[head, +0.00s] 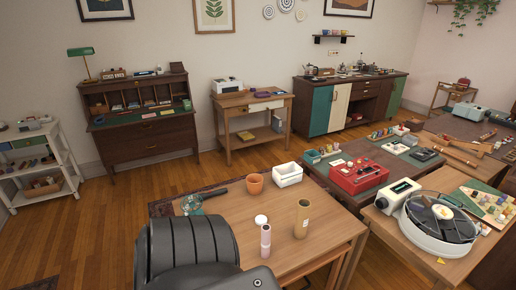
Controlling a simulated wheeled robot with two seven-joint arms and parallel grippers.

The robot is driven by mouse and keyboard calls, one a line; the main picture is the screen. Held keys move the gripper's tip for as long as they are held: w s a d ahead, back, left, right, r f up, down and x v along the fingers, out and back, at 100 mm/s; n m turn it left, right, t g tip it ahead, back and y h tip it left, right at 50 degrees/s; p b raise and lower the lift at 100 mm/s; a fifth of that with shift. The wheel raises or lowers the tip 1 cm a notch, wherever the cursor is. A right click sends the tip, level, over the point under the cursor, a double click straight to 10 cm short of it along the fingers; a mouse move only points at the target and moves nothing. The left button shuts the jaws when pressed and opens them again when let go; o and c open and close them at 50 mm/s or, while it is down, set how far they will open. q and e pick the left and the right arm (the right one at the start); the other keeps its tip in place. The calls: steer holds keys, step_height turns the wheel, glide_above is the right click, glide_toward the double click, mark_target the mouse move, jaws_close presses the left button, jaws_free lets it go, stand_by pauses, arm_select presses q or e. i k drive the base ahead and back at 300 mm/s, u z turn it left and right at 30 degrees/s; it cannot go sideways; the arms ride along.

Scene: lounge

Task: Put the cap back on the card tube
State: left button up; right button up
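A tan card tube (302,219) stands upright on the wooden table (327,242) in front of me. Its top end looks dark and open, with no cap seen on it. A small round white thing (261,219), which may be the cap, is to the left of the tube, just behind a slim pink cylinder with a pale top (265,241). I cannot tell for sure that it is the cap. Neither of my grippers shows in the head view.
A terracotta pot (254,184), a white square tub (288,174) and a greenish round item with a dark handle (193,203) are towards the table's back. The near left part of the table is hidden. A white turntable-like device (438,228) stands on the right-hand table.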

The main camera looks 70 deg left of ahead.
mark_target(302, 214)
steer(key=u, duration=1.45)
